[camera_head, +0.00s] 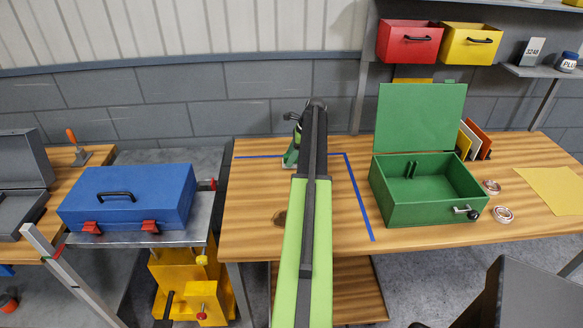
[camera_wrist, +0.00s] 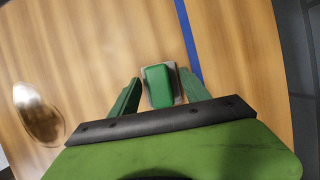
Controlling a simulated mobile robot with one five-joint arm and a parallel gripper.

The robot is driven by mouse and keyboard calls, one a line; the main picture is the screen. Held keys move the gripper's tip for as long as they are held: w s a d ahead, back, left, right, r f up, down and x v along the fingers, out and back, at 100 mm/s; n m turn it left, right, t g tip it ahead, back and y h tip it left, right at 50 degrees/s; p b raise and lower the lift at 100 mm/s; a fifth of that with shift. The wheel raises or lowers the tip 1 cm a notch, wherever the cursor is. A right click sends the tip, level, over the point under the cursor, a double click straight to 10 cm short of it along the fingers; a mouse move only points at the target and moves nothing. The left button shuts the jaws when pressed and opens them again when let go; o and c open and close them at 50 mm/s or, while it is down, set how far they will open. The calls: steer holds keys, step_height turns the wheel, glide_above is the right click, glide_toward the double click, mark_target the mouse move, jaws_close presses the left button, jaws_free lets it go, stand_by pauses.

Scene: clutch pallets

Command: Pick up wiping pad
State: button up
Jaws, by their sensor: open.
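A small green block on a pale grey base, which looks like the wiping pad (camera_wrist: 160,88), lies on the wooden table in the wrist view. My gripper (camera_wrist: 160,77) is open, with one green finger on each side of the pad. The right finger is close to the pad's edge; a small gap shows on the left. I cannot tell whether either finger touches it.
Blue tape (camera_head: 358,195) marks the table near my gripper. An open green box (camera_head: 430,211) stands to the right, with metal rings (camera_head: 503,214) and a yellow sheet (camera_head: 556,188) beyond. A closed blue case (camera_head: 128,195) stands at left. A shiny brownish round patch (camera_wrist: 38,115) is left of the pad.

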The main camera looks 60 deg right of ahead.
mark_target(285, 155)
steer(key=c, duration=1)
steer(key=shift+r, duration=0.1)
steer(key=shift+r+p, duration=0.55)
steer(key=shift+p, duration=0.25)
step_height(285, 155, up, 4)
steer(key=p, duration=0.4)
steer(key=s+d+r+p, duration=0.1)
steer(key=s+r+p, duration=0.4)
steer(key=s, duration=0.6)
steer(key=shift+s+r+p, duration=0.3)
steer(key=shift+r+p, duration=0.1)
steer(key=shift+d, duration=0.1)
